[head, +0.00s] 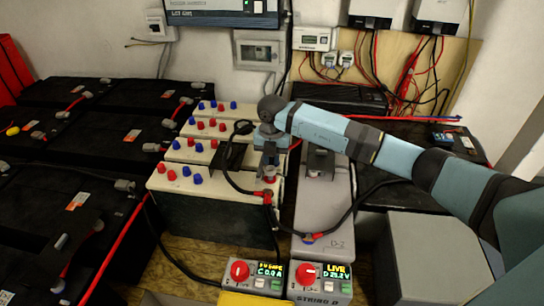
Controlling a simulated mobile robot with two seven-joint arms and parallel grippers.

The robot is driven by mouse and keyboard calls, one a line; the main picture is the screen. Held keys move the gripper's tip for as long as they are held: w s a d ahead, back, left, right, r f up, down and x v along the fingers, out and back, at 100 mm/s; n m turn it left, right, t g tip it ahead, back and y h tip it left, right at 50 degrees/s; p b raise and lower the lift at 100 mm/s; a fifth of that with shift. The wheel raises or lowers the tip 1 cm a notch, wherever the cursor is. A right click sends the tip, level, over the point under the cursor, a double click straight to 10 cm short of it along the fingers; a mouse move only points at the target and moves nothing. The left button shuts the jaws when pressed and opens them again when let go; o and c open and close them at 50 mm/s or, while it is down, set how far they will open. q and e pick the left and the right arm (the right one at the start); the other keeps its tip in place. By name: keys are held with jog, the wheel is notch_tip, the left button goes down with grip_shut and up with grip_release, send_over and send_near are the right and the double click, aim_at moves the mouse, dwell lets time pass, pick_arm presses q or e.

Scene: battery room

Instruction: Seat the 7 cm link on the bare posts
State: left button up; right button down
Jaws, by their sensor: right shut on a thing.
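My right gripper (270,166) points down over the right end of the front cream-topped battery (215,186). It is shut on a small piece, mostly hidden by the fingers, that looks like the link; its length cannot be read. A reddish and metal bit shows just under the fingertips, and I cannot tell whether it touches a post. Red caps (166,172) and blue caps (197,179) cover posts on the cream tops. The bare posts are not clearly visible. My left gripper is not in view.
A black cable with a red-ended lug (265,196) lies close below the gripper. A grey battery marked D-2 (325,215) stands to the right. Two control boxes with red knobs, one at left (239,270) and one at right (306,272), stand in front. Black batteries (85,190) fill the left.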

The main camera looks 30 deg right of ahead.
jog(key=shift+f+b, duration=0.3)
jog(key=shift+f, duration=0.95)
dwell(1.5)
jog(key=c, duration=1)
grip_release()
jog(key=o, duration=0.4)
jog(key=shift+c, duration=0.2)
jog(key=shift+r, duration=0.15)
jog(key=shift+r+p, duration=2.95)
jog(key=shift+r, duration=0.95)
